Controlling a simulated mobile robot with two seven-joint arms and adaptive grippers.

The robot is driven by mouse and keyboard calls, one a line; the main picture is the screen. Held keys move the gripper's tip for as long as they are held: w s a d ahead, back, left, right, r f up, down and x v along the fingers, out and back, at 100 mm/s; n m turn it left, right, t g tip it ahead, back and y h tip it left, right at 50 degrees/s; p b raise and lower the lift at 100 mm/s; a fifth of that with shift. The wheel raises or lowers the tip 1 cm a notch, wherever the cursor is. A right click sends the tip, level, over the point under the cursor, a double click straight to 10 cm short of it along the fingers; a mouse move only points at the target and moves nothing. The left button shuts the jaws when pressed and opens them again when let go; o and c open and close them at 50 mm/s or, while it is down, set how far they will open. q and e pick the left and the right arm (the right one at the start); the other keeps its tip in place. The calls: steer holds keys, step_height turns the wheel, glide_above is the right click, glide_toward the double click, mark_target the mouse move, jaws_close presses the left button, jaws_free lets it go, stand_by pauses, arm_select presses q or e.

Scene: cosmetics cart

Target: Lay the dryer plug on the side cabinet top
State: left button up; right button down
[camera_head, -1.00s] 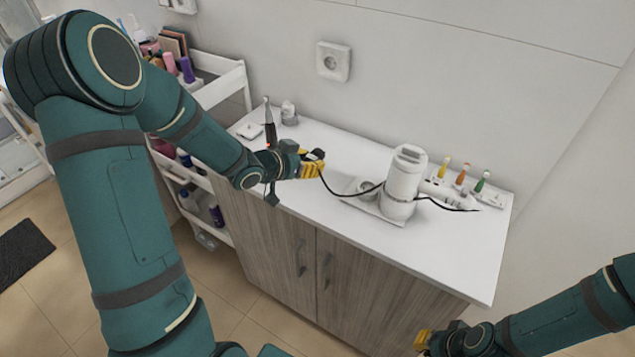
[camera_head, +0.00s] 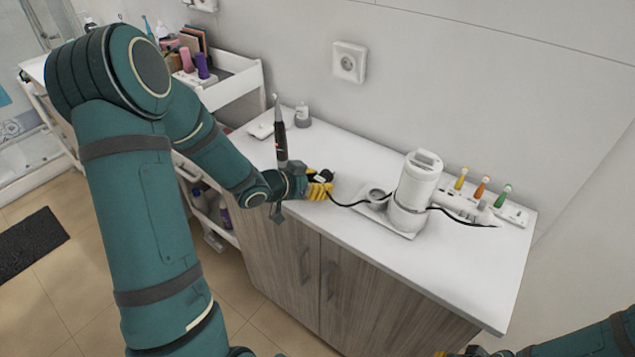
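My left gripper (camera_head: 322,186) has yellow fingers and is just at or above the left part of the side cabinet top (camera_head: 465,275); I cannot tell if it touches. It appears closed around the small black dryer plug (camera_head: 324,176), which the fingers mostly hide. A black cable (camera_head: 350,204) runs from the plug to the white dryer (camera_head: 417,185) in its stand. The cable shows again right of the dryer. My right gripper (camera_head: 440,354) is barely visible at the bottom edge, so its state is unclear.
A wall socket (camera_head: 349,62) is above. The front right top is clear.

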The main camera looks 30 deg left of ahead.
arm_select(q)
steer(key=shift+o, duration=0.4)
steer(key=shift+r, duration=0.2)
steer(key=p+v, duration=0.3)
steer(key=v, duration=0.9)
steer(key=shift+p, duration=0.3)
